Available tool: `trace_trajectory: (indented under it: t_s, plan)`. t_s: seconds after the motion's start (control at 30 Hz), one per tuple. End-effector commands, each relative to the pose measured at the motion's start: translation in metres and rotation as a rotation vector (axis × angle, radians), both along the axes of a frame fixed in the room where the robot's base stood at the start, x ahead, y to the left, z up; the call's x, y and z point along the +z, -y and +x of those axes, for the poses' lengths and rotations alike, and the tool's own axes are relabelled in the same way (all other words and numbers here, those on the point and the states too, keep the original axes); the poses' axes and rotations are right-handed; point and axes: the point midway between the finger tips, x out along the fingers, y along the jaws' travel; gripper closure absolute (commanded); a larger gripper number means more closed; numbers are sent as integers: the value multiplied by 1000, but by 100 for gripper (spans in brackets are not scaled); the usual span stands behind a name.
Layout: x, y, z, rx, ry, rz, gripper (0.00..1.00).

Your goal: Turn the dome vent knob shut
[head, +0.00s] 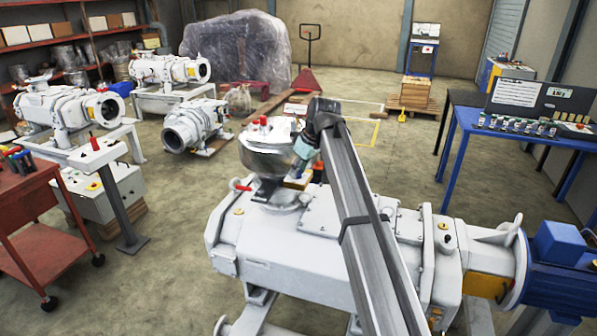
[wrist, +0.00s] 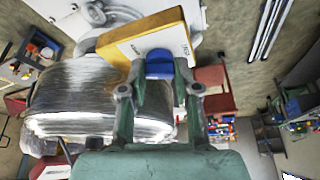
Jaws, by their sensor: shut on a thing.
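The shiny metal dome (head: 268,150) stands on top of the large white pump (head: 300,250) in the head view. Small red parts (head: 263,121) sit on the dome's top. In the wrist view the dome (wrist: 95,105) lies just left of my gripper (wrist: 160,80). The gripper is shut on a small rounded blue piece, seemingly the knob (wrist: 160,64), between its fingertips. A yellow block with a white labelled face (wrist: 150,45) lies directly behind the blue piece. In the head view my gripper (head: 303,160) points down beside the dome's right side, and its fingertips are hard to see.
A red-handled lever (head: 240,186) sticks out left of the dome's base. A blue bench (head: 520,125) with small bottles stands at the right. A red cart (head: 38,215) stands at the left, and other pumps (head: 170,70) stand behind. The floor beyond the pump is partly clear.

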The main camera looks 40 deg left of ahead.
Motion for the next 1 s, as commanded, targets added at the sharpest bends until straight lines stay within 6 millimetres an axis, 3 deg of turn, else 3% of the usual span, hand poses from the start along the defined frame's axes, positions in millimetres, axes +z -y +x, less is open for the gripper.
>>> trace_trajectory:
  t_s: [1.0]
  plan:
    - [-1,-4,5,932,0,0,100]
